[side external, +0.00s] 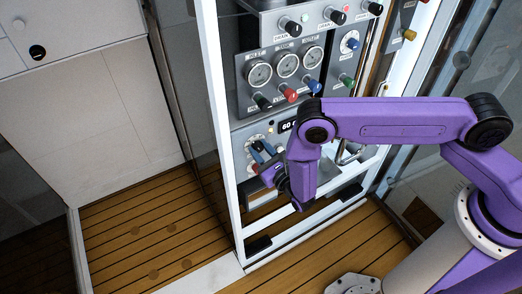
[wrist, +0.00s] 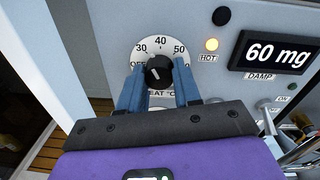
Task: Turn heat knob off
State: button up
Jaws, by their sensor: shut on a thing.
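The heat knob (wrist: 159,72) is a black round knob on a white dial (wrist: 162,46) marked OFF, 30, 40, 50 and 60, with a partly covered HEAT °C label below. A pale pointer mark shows on the knob, but its exact setting is hard to read. My gripper (wrist: 159,80) has its blue fingers shut on the knob, one on each side. In the side view my gripper (side external: 260,150) reaches the lower left of the panel, and its fingers largely hide the knob there.
An amber HOT lamp (wrist: 211,44) glows right of the dial, beside a 60 mg display (wrist: 275,53). Gauges (side external: 286,64) and red (side external: 290,93), green and black knobs sit above. A white frame post (side external: 222,120) stands close on the left.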

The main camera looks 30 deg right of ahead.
jog(key=n, duration=1.2)
jog(key=shift+h, duration=0.3)
dwell(0.3)
jog(key=shift+r, duration=0.1)
jog(key=o, duration=1.1)
jog(key=shift+c, duration=0.2)
jog(key=s, duration=1.7)
jog(key=shift+s+r, duration=0.2)
jog(key=shift+r, duration=0.15)
